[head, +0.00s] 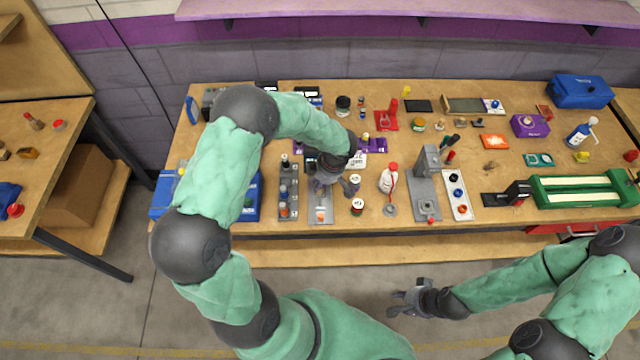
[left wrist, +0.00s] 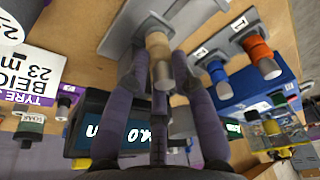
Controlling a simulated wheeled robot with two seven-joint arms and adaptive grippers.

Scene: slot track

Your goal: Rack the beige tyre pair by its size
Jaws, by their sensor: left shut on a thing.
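The beige tyre pair (left wrist: 158,45) is a small beige cylinder with a grey end, seen in the left wrist view. My left gripper (left wrist: 162,72) is shut on it, with a finger on each side. It is over or at a grey plate (left wrist: 118,40); I cannot tell whether they touch. In the head view my left gripper (head: 332,190) hides the tyre pair. A grey rack (head: 289,200) with numbered places stands just left of it. An orange pair (left wrist: 258,50) is at label 1 and a blue pair (left wrist: 216,70) at label 2. My right gripper (head: 405,298) is open and empty, in front of the bench.
A white and purple card (left wrist: 30,70) reading TYRE, BEIGE and 23 stands close to the left gripper. A blue bin (head: 252,200) is left of the rack.

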